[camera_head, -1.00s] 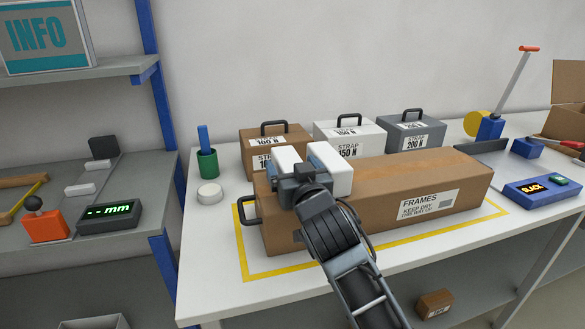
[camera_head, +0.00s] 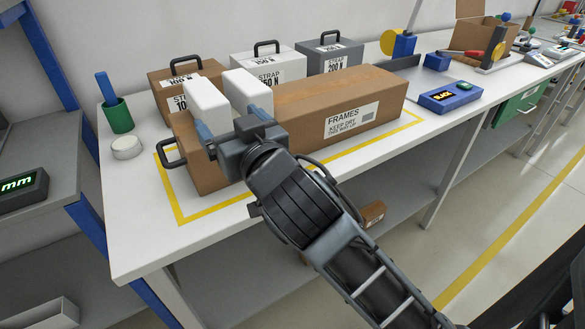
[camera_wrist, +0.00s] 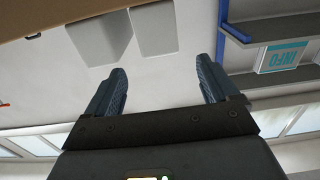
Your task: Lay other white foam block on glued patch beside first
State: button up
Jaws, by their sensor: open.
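Two white foam blocks, a left one (camera_head: 207,103) and a right one (camera_head: 247,88), stand side by side on the left end of the brown FRAMES carton (camera_head: 300,100). A narrow gap shows between them. My gripper (camera_head: 230,122) is open at the near side of the blocks. In the wrist view, my gripper's fingers (camera_wrist: 160,72) are wide apart with nothing between them. Both blocks, one (camera_wrist: 98,38) and the other (camera_wrist: 153,30), lie beyond the fingertips, against the carton's surface (camera_wrist: 45,15). No glued patch can be made out.
A green cup (camera_head: 117,117) and a white round piece (camera_head: 126,148) are at left. A blue display unit (camera_head: 450,96) is at right. Yellow tape (camera_head: 220,207) outlines the carton's place.

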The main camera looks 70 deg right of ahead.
jog(key=s+a+f+n+y, duration=0.6)
jog(key=s+a+f+y, duration=0.1)
jog(key=s+a+f, duration=0.4)
jog(key=s+a+y, duration=0.1)
jog(key=s+a, duration=0.1)
jog(key=s, duration=0.6)
jog(key=s+a+f+y, duration=0.1)
jog(key=s+a+y, duration=0.1)
jog(key=s, duration=0.6)
jog(key=shift+s+a+f+n, duration=0.2)
jog(key=shift+a+f+n, duration=0.15)
jog(key=shift+a, duration=0.2)
